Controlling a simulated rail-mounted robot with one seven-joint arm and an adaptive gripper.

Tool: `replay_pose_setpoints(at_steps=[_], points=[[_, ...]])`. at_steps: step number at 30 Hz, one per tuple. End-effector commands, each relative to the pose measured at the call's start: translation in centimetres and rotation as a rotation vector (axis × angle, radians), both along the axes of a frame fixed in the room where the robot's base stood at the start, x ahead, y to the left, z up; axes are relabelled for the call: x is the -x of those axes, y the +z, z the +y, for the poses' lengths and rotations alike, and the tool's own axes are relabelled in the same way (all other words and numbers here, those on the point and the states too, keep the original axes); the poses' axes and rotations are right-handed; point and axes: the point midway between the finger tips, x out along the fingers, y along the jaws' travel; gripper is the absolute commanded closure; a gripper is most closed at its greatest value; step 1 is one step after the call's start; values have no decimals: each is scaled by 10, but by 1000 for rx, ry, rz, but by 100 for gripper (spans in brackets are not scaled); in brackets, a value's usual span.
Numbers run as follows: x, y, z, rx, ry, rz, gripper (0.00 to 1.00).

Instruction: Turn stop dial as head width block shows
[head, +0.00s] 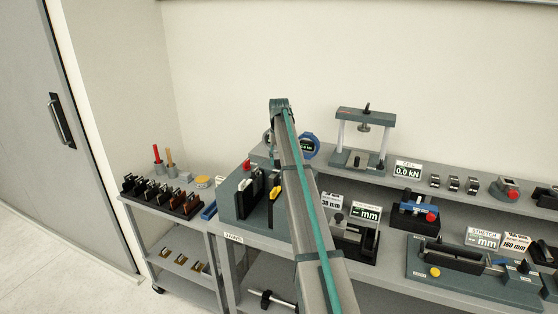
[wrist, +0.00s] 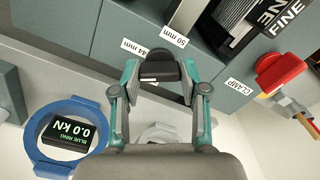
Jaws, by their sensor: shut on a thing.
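The stop dial, a dark knob (wrist: 158,66), is on the grey-teal fixture face in the wrist view. My gripper (wrist: 159,78) has its teal fingers on both sides of it and is shut on it. A "44 mm" label (wrist: 138,47) lies left of the dial and a "50 mm" label (wrist: 178,37) above it; the gripper may hide other labels. In the head view my arm covers the gripper and dial. A small sign reading "38 mm" (head: 330,201) stands right of my arm; I cannot tell which piece is the head width block.
A red knob (wrist: 282,70) by the "CLAMP" label (wrist: 238,85) is right of my gripper. A blue ring (wrist: 68,117) with a "0.0 kN" display is at left. The grey bench (head: 400,267) holds several devices; a rack of dark blocks (head: 160,197) is at left.

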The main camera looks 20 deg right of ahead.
Motion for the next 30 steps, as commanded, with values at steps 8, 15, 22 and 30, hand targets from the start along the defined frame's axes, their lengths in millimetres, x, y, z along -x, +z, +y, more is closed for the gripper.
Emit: replay_pose_setpoints(at_steps=[8,15,22,30], points=[[-1,0,0,0,263,-1,91],[-1,0,0,0,491,-2,91],[-1,0,0,1,704,-2,91],[-1,1,0,1,903,-2,91]])
